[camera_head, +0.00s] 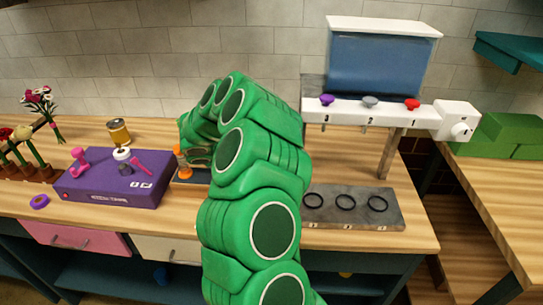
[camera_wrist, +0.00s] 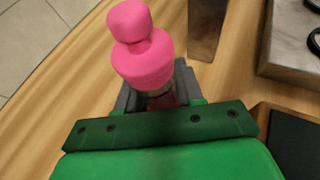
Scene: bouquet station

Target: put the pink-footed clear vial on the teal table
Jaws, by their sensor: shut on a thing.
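My gripper (camera_wrist: 157,92) is shut on a bright pink, stepped, rounded piece (camera_wrist: 143,58) in the wrist view. It appears to be the foot of the pink-footed clear vial. A small greyish part and some dark red show below the pink, between the grey fingers. The rest of the vial is hidden by the gripper. The held thing is over wooden counter. In the head view my green arm hides the gripper and the vial. A teal surface (camera_head: 512,50), possibly the teal table, stands at the upper right, only partly in frame.
A purple box (camera_head: 112,184) with small pink and white items stands left, near flowers. An orange item (camera_head: 182,163) stands beside my arm. A dispenser with a blue tank (camera_head: 382,67) stands behind a grey slab (camera_head: 353,222) with black rings. Green boxes (camera_head: 500,135) sit on the right counter.

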